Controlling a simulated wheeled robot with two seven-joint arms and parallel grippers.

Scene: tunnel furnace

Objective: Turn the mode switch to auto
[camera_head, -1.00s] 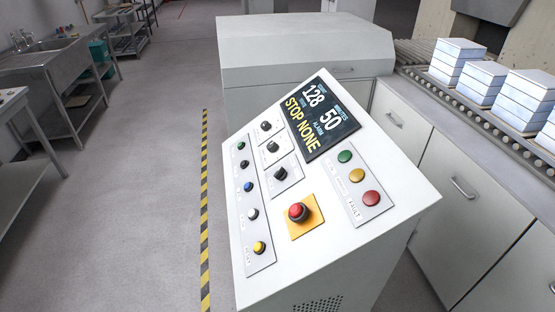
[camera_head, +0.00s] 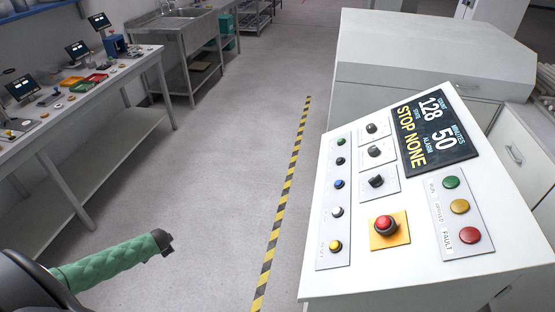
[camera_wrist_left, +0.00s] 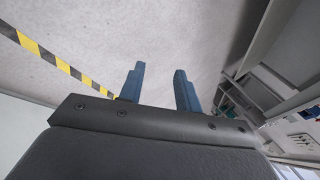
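The sloped white control panel (camera_head: 400,265) stands at the right in the head view. Three black rotary knobs sit left of its display: an upper one (camera_head: 372,128), a middle one (camera_head: 375,151) and a lower one (camera_head: 377,181). Their labels are too small to read, so I cannot tell which is the mode switch. The display (camera_head: 430,130) reads 128, 50, STOP and NONE. My left gripper (camera_wrist_left: 158,68) shows two blue fingers apart with nothing between them, over bare floor. It is well away from the knobs. My right gripper is not in view.
A red stop button (camera_head: 386,225) sits below the knobs. Coloured buttons line the panel's left edge; green, yellow and red round parts (camera_head: 460,206) are at its right. A workbench (camera_head: 88,85) stands left. The floor between, with a striped line (camera_head: 287,195), is clear.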

